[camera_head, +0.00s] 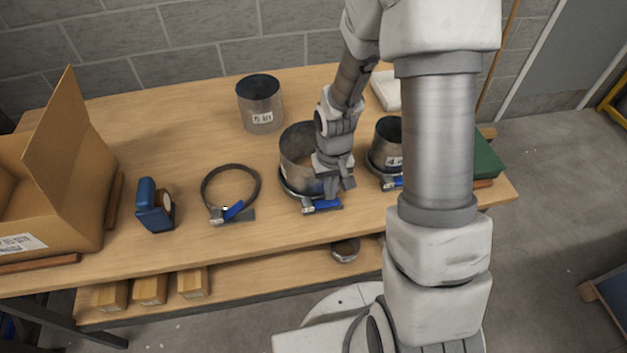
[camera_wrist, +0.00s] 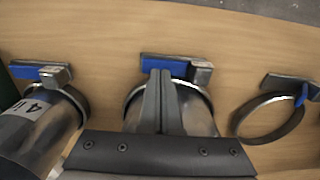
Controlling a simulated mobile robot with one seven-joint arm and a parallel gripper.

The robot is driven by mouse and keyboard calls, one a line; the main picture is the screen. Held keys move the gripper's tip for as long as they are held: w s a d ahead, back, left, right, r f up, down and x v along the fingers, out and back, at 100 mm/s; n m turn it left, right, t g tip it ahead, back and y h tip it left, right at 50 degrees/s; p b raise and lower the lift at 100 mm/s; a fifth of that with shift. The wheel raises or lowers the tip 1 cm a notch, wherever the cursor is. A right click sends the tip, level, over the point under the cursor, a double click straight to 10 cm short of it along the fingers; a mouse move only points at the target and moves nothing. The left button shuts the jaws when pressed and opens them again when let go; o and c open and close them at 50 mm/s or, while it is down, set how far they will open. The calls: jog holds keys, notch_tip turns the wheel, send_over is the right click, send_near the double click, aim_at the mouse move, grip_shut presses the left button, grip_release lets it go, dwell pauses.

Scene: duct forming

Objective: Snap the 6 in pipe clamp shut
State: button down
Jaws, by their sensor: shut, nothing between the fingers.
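The middle pipe (camera_head: 297,150) stands upright on the table, the widest of the three; its size label is not readable. A clamp (camera_head: 290,189) with a blue lever (camera_head: 322,205) circles its base. In the wrist view the blue lever (camera_wrist: 166,66) lies in line with its grey latch block (camera_wrist: 203,72); whether it is fully latched I cannot tell. My gripper (camera_head: 340,187) is shut and empty at the pipe's front. In the wrist view its fingertips (camera_wrist: 160,74) overlap the lever; contact is unclear.
A 4 in pipe (camera_wrist: 38,125) with a clamp stands to the right in the head view. A 5 in pipe (camera_head: 260,107) stands behind. A loose open clamp (camera_head: 205,188), blue tape dispenser (camera_head: 153,208) and cardboard box (camera_head: 75,185) are left. The table's front edge is close.

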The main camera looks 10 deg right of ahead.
notch_tip(320, 180, up, 7)
jog(key=p, duration=0.4)
jog(key=shift+f, duration=0.1)
dwell(0.3)
notch_tip(320, 180, up, 16)
jog(key=s+t, duration=0.3)
jog(key=s+r+t, duration=0.2)
jog(key=s+r, duration=0.9)
jog(key=r, duration=0.1)
jog(key=shift+t, duration=0.3)
